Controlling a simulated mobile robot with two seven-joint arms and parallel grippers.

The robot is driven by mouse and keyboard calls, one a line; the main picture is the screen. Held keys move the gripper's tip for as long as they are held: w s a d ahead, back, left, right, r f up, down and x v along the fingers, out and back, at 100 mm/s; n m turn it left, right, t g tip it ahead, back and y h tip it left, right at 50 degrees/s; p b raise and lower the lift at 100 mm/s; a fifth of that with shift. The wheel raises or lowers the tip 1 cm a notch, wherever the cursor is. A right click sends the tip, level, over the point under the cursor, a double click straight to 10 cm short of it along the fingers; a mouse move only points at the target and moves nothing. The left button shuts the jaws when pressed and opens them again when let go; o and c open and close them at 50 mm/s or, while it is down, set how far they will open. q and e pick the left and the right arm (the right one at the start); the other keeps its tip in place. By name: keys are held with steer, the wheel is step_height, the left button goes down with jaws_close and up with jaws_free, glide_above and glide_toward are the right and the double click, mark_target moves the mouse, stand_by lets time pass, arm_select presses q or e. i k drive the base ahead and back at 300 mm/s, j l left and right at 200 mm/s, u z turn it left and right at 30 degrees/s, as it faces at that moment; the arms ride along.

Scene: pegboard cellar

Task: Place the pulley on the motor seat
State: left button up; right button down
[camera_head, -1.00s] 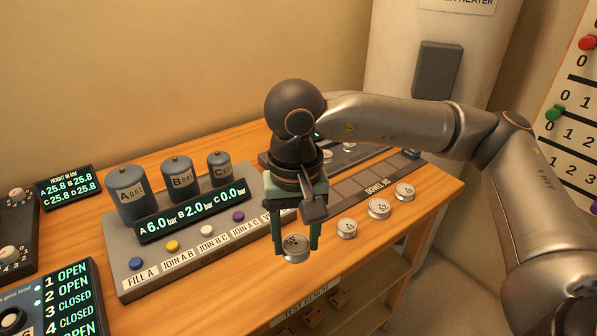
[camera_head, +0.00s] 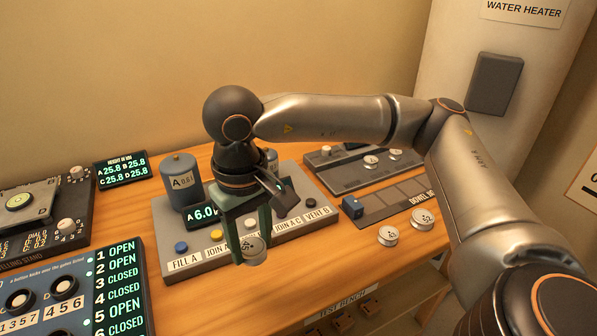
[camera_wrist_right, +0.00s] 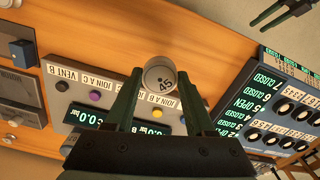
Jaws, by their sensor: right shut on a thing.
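My right gripper (camera_head: 252,236) is shut on a silver round pulley (camera_head: 256,251), whose dark markings face up. The pulley is held in front of the panel with the tanks, between the fingertips. The right wrist view shows it between the green fingers too, with 45 on its face (camera_wrist_right: 159,76). A grey board (camera_head: 345,180) at the back carries several small silver round parts; I cannot tell if the seat is there. My left gripper (camera_wrist_right: 281,14) shows only at the right wrist view's top right, fingers apart and empty.
Two loose silver discs (camera_head: 388,236) (camera_head: 423,218) lie on the wooden table near its front right. Display panels fill the left. My right arm covers the back middle.

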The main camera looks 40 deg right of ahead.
mark_target(342, 174)
steer(key=l+u, duration=0.45)
steer(key=u, duration=0.15)
steer(key=k+l, duration=0.15)
steer(key=l, duration=0.2)
steer(key=k+l, duration=0.1)
steer(key=l, duration=0.3)
steer(key=k+l, duration=0.15)
steer(key=l, duration=0.2)
steer(key=k+l, duration=0.1)
steer(key=l, duration=0.3)
